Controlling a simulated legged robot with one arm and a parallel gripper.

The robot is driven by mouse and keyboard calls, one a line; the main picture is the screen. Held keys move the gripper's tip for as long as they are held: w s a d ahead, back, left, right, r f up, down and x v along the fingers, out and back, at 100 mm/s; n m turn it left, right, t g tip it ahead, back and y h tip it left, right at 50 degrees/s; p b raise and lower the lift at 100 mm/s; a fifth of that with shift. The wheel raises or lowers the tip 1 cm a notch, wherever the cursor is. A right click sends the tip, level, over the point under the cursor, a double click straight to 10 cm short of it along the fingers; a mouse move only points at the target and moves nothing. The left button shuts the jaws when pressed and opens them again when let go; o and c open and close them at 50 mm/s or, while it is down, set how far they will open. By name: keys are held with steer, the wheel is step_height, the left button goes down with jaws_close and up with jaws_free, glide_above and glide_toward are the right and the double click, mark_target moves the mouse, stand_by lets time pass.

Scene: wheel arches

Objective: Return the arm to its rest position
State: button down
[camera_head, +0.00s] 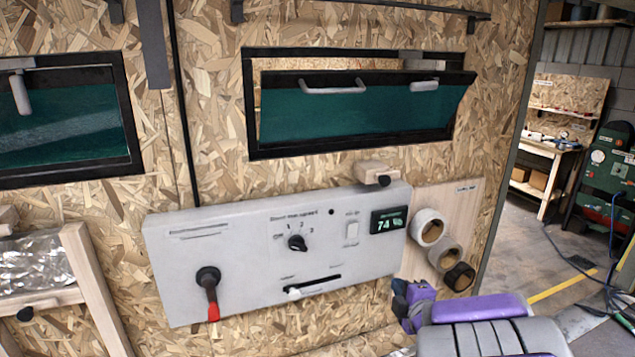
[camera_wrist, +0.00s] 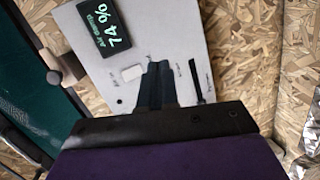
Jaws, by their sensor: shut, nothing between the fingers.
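My gripper (camera_wrist: 158,68) shows in the wrist view with its two dark fingers together and nothing between them. It points toward the grey control panel, which fills the view behind it (camera_wrist: 195,40); I cannot tell the gap between them. In the head view my purple and grey arm is at the bottom right, below and to the right of the control panel (camera_head: 240,250). The fingers cannot be made out in that view.
The panel has a red-tipped lever (camera_head: 209,290), a knob (camera_head: 297,242), a white switch (camera_head: 352,230) and a display (camera_head: 388,220) reading 74. A tilted green window flap (camera_head: 360,112) is above. Tape rolls (camera_head: 428,227) hang at right. Open floor (camera_head: 540,260) lies beyond.

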steer(key=s+d+f+m+g+h+b, duration=0.1)
steer(key=s+d+f+m+g+h, duration=0.15)
steer(key=s+m, duration=0.35)
steer(key=s+d+f+m+g+h+b, duration=0.1)
steer(key=s+d+f+m+g+h, duration=0.2)
steer(key=s, duration=0.4)
steer(key=s+a+f+m+g+y+b, duration=0.1)
steer(key=s+a+m+g, duration=0.2)
steer(key=s, duration=0.6)
steer(key=s+a+f+m+g+y, duration=0.1)
steer(key=s+a+m+g, duration=0.2)
steer(key=s, duration=0.6)
steer(key=s+a+f+m+g+y+b, duration=0.1)
steer(key=s+a+m+g, duration=0.2)
steer(key=s, duration=0.7)
steer(key=a+g, duration=0.2)
steer(key=a, duration=0.1)
steer(key=shift+f+y+b, duration=0.3)
steer(key=shift+y+b, duration=0.05)
steer(key=shift+d, duration=0.1)
steer(key=c, duration=1.8)
jaws_free()
steer(key=shift+c, duration=0.2)
